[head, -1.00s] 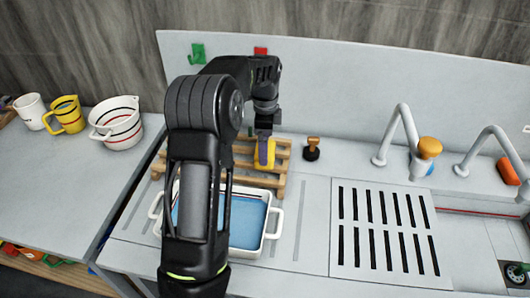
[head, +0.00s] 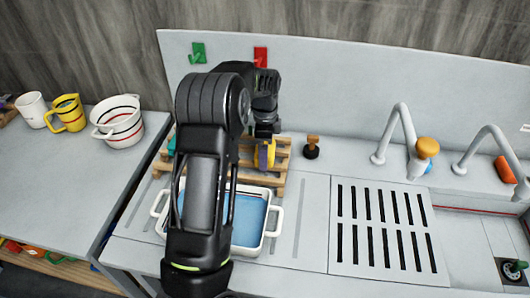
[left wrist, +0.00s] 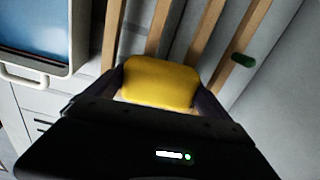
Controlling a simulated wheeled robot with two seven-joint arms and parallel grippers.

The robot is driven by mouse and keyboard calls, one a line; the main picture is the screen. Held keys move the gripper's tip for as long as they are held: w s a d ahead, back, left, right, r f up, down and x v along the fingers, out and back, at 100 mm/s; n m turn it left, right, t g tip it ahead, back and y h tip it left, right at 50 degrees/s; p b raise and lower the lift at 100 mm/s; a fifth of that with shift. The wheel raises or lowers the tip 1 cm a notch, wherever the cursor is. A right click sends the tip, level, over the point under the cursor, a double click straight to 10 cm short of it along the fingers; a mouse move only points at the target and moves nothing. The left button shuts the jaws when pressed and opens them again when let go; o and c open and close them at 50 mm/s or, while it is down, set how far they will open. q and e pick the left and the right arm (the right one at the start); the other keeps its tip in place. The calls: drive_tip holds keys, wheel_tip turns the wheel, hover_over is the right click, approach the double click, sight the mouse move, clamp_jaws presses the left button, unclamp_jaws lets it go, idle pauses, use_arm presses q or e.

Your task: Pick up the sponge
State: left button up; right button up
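The yellow sponge (head: 271,153) is at the wooden rack (head: 278,166) behind the white tub, partly hidden by a finger in the head view. It also shows in the left wrist view (left wrist: 160,82), between the two fingers. My left gripper (head: 264,154) points down over the rack. Its fingers (left wrist: 161,88) lie against both sides of the sponge with no clear gap. Whether the sponge still touches the rack is hard to tell. My right gripper is out of view.
A white tub (head: 270,238) with blue inside stands in front of the rack. A wooden-handled stopper (head: 312,148) stands right of it. A drain grate (head: 385,240) and taps (head: 395,135) are further right. Cups and a bowl (head: 117,124) stand left.

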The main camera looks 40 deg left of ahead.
use_arm(q)
drive_tip(key=c, duration=0.8)
drive_tip(key=shift+r, duration=0.1)
drive_tip(key=shift+r, duration=0.25)
wheel_tip(320, 180, up, 9)
drive_tip(key=shift+r+b, duration=0.15)
drive_tip(key=shift+b, duration=1.05)
drive_tip(key=o, duration=0.7)
drive_tip(key=c, duration=0.6)
